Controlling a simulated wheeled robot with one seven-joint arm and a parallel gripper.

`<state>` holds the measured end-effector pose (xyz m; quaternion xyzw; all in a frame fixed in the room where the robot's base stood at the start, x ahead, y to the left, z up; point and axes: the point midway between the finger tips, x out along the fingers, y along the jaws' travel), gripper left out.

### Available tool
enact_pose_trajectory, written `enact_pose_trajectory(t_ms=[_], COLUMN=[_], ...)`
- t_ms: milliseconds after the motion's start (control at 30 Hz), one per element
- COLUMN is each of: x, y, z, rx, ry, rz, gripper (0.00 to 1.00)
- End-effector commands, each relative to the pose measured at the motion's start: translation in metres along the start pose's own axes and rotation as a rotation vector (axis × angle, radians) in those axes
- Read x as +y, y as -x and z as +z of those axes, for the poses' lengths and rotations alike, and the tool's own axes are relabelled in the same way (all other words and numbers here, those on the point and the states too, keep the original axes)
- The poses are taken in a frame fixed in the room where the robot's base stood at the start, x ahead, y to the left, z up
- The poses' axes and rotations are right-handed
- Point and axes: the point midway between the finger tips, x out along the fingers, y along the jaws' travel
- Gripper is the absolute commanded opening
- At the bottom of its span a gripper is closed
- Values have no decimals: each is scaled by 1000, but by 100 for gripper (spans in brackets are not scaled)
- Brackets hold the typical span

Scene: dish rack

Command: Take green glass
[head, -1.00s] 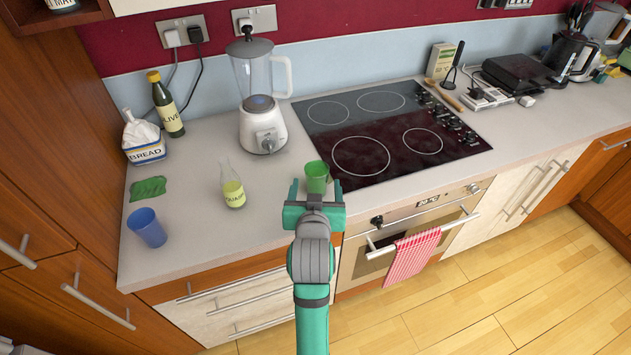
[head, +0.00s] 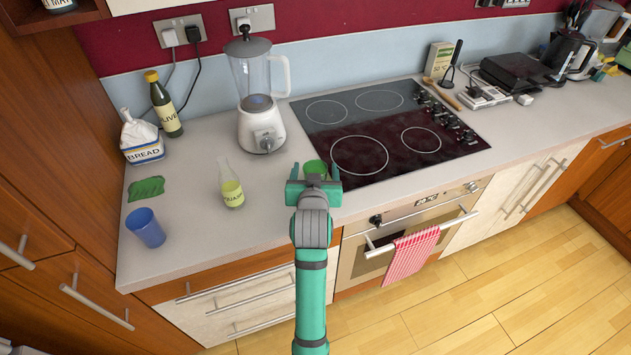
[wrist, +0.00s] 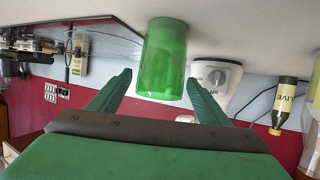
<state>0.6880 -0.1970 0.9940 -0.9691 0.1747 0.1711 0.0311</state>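The green glass (head: 314,167) stands on the counter near its front edge, just left of the hob. My gripper (head: 314,172) is right in front of it and hides its lower part in the head view. In the wrist view, which is upside down, the green glass (wrist: 163,60) shows ahead, with the two fingers of my gripper (wrist: 160,85) spread apart on either side. The fingertips are near its rim end in the picture. I see no finger touching the glass.
A squash bottle (head: 231,186) and a blue cup (head: 147,228) stand to the left on the counter (head: 190,255). A blender (head: 258,110) stands behind. The hob (head: 385,130) is to the right. An olive bottle (head: 164,105) is at the back left.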

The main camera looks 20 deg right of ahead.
Motion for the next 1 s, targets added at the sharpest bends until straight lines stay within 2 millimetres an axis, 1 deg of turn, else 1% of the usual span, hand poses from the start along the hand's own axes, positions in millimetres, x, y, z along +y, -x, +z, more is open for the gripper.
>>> enact_pose_trajectory(t_ms=[33, 67, 100, 200, 467, 667, 867, 1000], x=[0, 0, 1, 1, 1, 1, 3, 2], y=[0, 0, 0, 0, 0, 2, 8, 16], z=[0, 0, 0, 0, 0, -7, -23, -36], rx=[0, 0, 0, 0, 1, 3, 3, 4], ry=[0, 0, 0, -1, 0, -1, -2, -1], rz=[1, 1, 1, 2, 2, 2, 4, 3], gripper=[59, 52, 42, 21, 21, 20, 20, 20])
